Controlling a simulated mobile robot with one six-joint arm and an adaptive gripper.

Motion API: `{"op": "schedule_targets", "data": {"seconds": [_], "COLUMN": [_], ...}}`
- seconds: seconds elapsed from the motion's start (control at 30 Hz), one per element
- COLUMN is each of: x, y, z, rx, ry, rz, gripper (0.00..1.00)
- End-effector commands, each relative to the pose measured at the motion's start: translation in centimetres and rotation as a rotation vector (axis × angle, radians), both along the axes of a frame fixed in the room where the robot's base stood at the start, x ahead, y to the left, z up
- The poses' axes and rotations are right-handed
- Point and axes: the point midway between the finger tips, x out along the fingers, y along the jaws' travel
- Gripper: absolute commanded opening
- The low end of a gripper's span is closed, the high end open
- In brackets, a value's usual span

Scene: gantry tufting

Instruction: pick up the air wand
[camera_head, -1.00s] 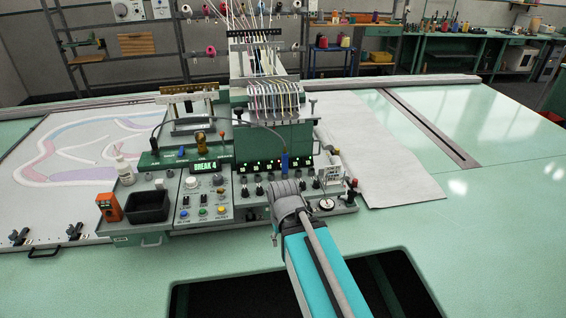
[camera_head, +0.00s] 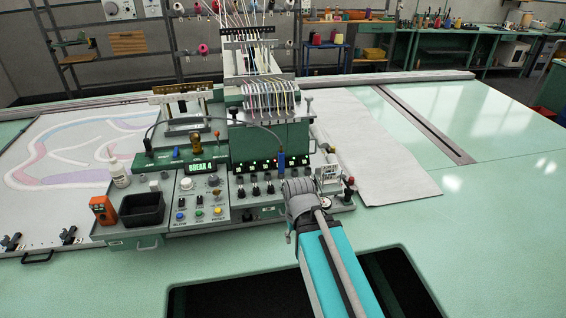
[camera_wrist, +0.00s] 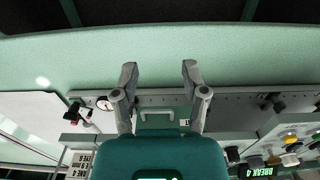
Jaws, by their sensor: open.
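What looks like the air wand, a slim blue-handled tool (camera_head: 281,163), stands upright at the front of the green tufting head (camera_head: 262,146). A dark hose arches from the left towards it. My arm reaches over the panel just in front of and below it, and hides my fingers in the head view. In the wrist view my gripper (camera_wrist: 160,75) is open and empty, its two fingers apart above the panel's front edge. A small pale handle (camera_wrist: 157,117) shows between and below the fingers. I cannot make out the wand in the wrist view.
The control panel (camera_head: 203,201) has knobs, buttons and a lit "BREAK 4" display (camera_head: 202,166). The green table (camera_head: 480,235) is clear at right.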

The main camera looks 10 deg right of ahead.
Motion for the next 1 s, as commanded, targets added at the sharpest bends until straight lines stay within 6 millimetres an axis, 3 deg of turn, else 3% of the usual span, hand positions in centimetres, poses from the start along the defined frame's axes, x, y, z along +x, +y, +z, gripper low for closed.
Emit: {"op": "schedule_targets", "data": {"seconds": [0.17,0.3,0.53,0.77,1.0], "x": [0.0,0.1,1.9,6.4,12.7], "y": [0.0,0.0,-0.6,-0.7,-0.6], "z": [0.0,0.1,1.6,5.3,10.1], "rx": [0.000,0.000,0.000,0.000,0.000], "ry": [0.000,0.000,0.000,0.000,0.001], "rz": [0.000,0.003,0.072,0.291,0.616], "gripper": [0.57,0.71,0.71,0.71,0.71]}}
